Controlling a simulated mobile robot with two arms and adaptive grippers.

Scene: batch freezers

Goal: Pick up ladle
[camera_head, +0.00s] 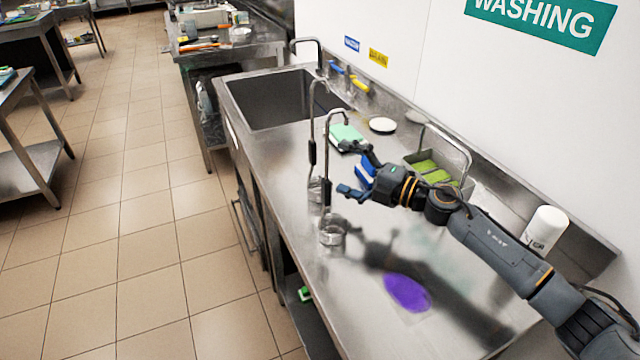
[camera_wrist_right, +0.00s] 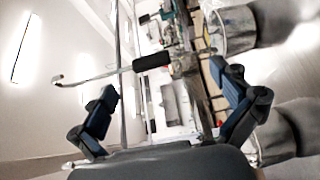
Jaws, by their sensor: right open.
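Two metal ladles stand upright on the steel counter, each with a hooked top, a dark grip and a round cup at the bottom. The nearer ladle (camera_head: 332,234) is just left of my right gripper (camera_head: 348,168); the farther ladle (camera_head: 315,188) is slightly behind it. My right gripper is open, its fingers spread toward the shafts. In the wrist view, one ladle's black grip (camera_wrist_right: 152,61) shows beyond and between the open fingers (camera_wrist_right: 165,80). My left gripper is not in view.
A sink (camera_head: 275,98) with a faucet lies at the far end. A green-and-white sponge (camera_head: 345,136), a blue item, a caddy with green sponges (camera_head: 432,172) and a white bottle (camera_head: 545,230) stand near. A purple cloth (camera_head: 407,292) lies on the near counter.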

